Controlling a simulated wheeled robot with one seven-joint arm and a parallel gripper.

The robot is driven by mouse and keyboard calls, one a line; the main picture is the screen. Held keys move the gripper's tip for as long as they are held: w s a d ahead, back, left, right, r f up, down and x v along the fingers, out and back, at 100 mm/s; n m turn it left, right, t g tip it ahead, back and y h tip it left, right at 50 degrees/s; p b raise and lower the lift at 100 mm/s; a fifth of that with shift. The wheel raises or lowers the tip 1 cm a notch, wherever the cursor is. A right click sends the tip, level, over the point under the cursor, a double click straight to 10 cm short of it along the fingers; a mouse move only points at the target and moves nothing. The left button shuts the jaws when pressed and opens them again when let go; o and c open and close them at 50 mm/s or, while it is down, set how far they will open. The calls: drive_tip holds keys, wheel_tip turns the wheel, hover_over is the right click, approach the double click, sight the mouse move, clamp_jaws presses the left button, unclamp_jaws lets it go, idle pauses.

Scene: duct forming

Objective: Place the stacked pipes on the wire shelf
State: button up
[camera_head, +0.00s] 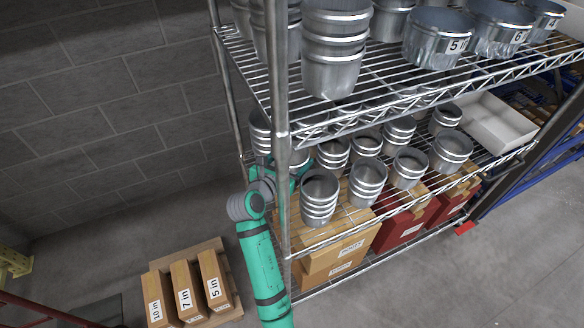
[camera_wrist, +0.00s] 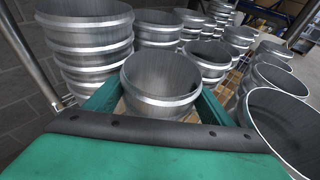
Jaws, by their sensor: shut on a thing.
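My gripper (camera_wrist: 160,104) has its green fingers on both sides of a grey metal pipe (camera_wrist: 161,80) and is shut on it. The pipe is upright with its open end up; how many pieces are stacked under it is hidden. In the head view my gripper (camera_head: 288,172) is partly behind the front-left post, at the left end of the middle level of the wire shelf (camera_head: 325,238). Whether the held pipe touches the wires cannot be told. A taller pipe stack (camera_wrist: 88,45) stands just left of it in the wrist view, with other stacks behind and to the right.
The shelf post (camera_head: 281,110) stands close to my arm. Large pipes (camera_head: 335,70) fill the upper level. A white bin (camera_head: 497,122) sits at the right. Cardboard boxes (camera_head: 335,258) and red boxes (camera_head: 400,232) are below. Labelled boxes (camera_head: 185,285) stand on the floor at left.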

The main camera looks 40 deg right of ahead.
drive_tip(key=shift+f, duration=2)
drive_tip(key=shift+f, duration=0.2)
drive_tip(key=o, duration=1)
drive_tip(key=shift+r, duration=0.1)
drive_tip(key=shift+s+a+r, duration=0.1)
drive_tip(key=shift+a, duration=0.1)
drive_tip(key=v, duration=1.1)
drive_tip(key=shift+s+a+r, duration=0.1)
drive_tip(key=shift+a+r, duration=0.05)
drive_tip(key=shift+a, duration=0.05)
